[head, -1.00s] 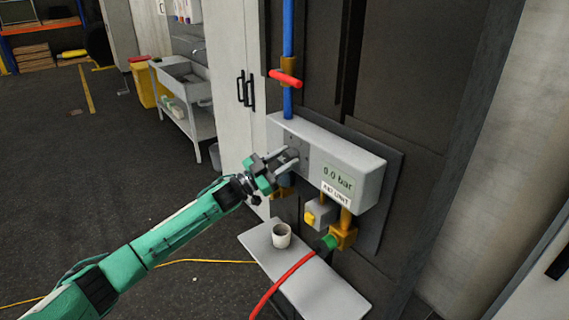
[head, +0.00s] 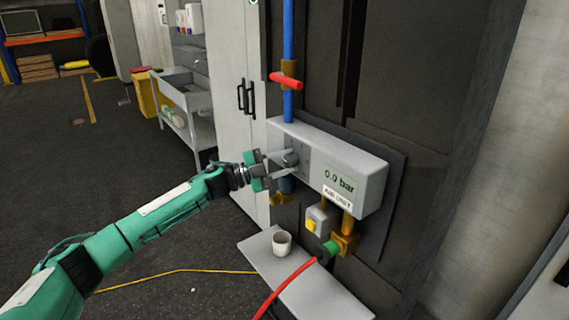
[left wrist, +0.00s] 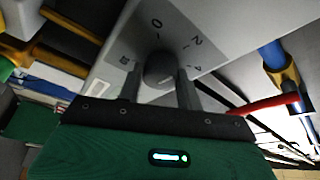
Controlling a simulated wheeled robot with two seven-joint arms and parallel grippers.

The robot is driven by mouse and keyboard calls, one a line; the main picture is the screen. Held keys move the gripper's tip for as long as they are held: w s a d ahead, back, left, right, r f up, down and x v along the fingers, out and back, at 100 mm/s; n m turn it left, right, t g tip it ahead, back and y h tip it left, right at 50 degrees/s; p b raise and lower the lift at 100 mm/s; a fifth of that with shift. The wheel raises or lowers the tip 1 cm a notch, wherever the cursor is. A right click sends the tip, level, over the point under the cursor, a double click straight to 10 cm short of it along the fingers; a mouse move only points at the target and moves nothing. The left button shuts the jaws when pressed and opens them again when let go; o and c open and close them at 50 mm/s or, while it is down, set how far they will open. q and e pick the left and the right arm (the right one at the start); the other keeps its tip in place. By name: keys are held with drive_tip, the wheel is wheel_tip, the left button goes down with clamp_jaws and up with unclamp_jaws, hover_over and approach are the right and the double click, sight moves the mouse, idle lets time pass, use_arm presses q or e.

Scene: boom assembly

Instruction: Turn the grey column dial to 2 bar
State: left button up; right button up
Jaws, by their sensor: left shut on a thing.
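The grey column dial (head: 291,158) is on the left part of the front of the light grey air unit (head: 371,190). The unit's display (head: 339,179) reads 0.0 bar. My left gripper (head: 287,162) has its fingers on either side of the dial and is shut on it. In the left wrist view the round dial (left wrist: 159,69) sits between the two fingers (left wrist: 159,88), with the marks 0, 2 and 4 on the panel around it. A short pale line shows on the dial's face; which mark it points at is unclear. My right gripper is out of view.
A red-handled valve (head: 286,80) is on the blue pipe above the unit. Below are a yellow-grey fitting (head: 316,219), a green coupling with a red hose (head: 290,280), and a shelf (head: 325,293) holding a white cup (head: 282,242).

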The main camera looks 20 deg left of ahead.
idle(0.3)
use_arm(q)
drive_tip(key=o, duration=1)
drive_tip(key=b+v, duration=0.6)
drive_tip(key=v, duration=0.8)
drive_tip(key=shift+w, duration=0.15)
